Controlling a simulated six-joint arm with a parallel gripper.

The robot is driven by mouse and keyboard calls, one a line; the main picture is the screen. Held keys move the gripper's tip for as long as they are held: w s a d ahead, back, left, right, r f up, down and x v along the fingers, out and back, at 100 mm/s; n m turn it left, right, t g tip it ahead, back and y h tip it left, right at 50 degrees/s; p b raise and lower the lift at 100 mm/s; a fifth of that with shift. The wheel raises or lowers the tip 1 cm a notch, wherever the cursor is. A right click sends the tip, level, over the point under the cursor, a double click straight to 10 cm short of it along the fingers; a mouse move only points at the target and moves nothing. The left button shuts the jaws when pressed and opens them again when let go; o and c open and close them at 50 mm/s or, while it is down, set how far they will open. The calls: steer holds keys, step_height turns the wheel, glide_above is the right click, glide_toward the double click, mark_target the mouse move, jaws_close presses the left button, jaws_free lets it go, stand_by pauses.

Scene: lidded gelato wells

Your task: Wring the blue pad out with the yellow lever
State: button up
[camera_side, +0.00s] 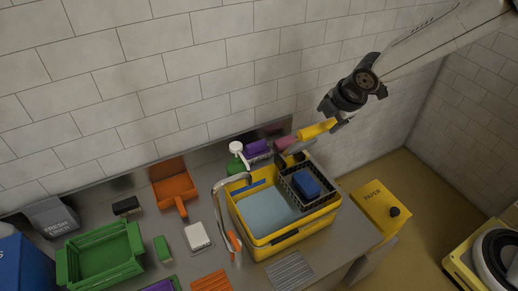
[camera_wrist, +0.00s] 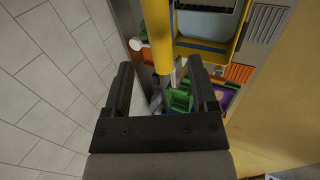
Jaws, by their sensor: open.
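The blue pad (camera_side: 306,185) lies in a black basket (camera_side: 325,199) at the right end of the yellow tub (camera_side: 286,246). The yellow lever (camera_side: 316,130) rises behind the basket and slants up to the right. It also shows in the wrist view (camera_wrist: 156,38), running down from the top edge to between my fingertips. My gripper (camera_side: 345,119) is open, at the lever's upper end; the wrist view shows its two dark fingers (camera_wrist: 160,72) apart on either side of the lever's end. I cannot tell whether they touch it.
The tub holds pale blue water (camera_side: 268,212). A curved metal tap (camera_side: 218,197) stands at its left. A green crate (camera_side: 72,257) is far left. The tiled wall is close behind.

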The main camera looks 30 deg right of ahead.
steer(key=shift+s+r, duration=0.15)
steer(key=shift+r, duration=0.15)
steer(key=shift+w+r, duration=0.1)
steer(key=shift+w, duration=0.1)
steer(key=c, duration=1)
steer(key=shift+w+d+r+m, duration=0.15)
steer(key=shift+w+m, duration=0.15)
steer(key=shift+m, duration=0.3)
jaws_close()
steer(key=w+r+m+g, duration=0.5)
steer(key=w+r+m, duration=0.3)
steer(key=m, duration=0.8)
steer(key=shift+r+m+g, duration=0.4)
steer(key=shift+r, duration=0.05)
